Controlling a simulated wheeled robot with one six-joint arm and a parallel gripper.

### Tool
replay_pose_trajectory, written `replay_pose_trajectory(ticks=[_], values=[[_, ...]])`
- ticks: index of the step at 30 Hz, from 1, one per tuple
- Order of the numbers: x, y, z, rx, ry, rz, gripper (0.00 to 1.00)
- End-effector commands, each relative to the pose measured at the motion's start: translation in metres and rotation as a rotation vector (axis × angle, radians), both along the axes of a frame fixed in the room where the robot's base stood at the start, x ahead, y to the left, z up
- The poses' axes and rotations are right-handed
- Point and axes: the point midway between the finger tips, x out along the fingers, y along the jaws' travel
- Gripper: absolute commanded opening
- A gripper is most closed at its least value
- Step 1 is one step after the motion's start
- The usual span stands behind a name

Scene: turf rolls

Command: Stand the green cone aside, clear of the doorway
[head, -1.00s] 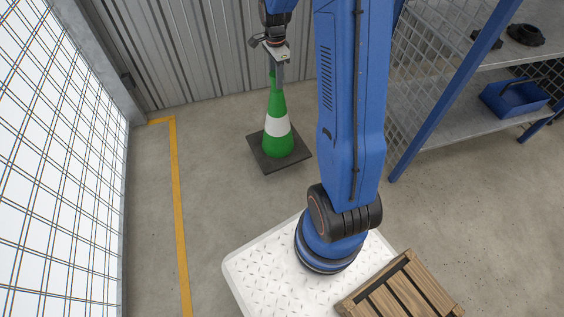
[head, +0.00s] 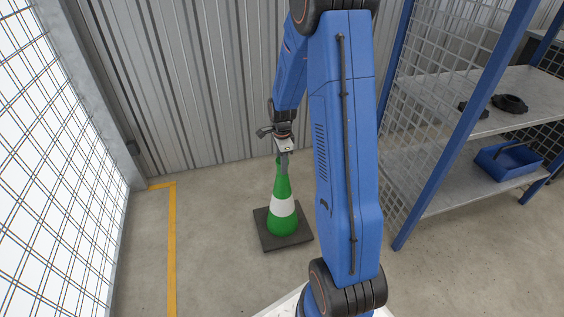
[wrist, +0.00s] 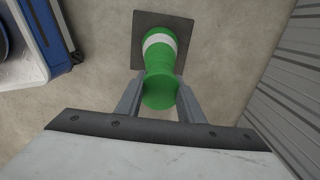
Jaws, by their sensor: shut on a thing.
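The green cone (head: 281,221) has a white band and a square dark base (head: 263,238). It is upright in the middle of the head view, on or just above the concrete floor; I cannot tell which. My gripper (head: 283,161) is over the cone, shut on its top. In the wrist view the two grey fingers of my gripper (wrist: 160,98) sit on either side of the cone's green tip (wrist: 159,90), with the band and base beyond. The doorway is not clearly identifiable.
A yellow floor line (head: 172,245) runs left of the cone, beside a bright mesh panel (head: 55,190). A corrugated metal wall (head: 200,90) stands behind. Right is a blue-framed shelf (head: 470,185) with a blue bin (head: 508,163). The floor between line and cone is clear.

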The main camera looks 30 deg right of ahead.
Motion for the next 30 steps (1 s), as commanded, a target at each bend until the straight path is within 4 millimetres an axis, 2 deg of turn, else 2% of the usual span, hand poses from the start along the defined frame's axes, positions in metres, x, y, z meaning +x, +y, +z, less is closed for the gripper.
replay_pose_trajectory(ticks=[9,22,23,25,30], values=[[0.000,0.000,-0.031,0.000,0.001,0.000,0.00],[0.000,0.000,-0.035,0.000,0.000,0.000,0.00],[0.000,0.000,-0.036,0.001,0.002,0.000,0.36],[0.000,0.000,-0.036,0.000,0.001,0.000,0.53],[0.000,0.000,-0.036,0.000,0.001,0.000,0.53]])
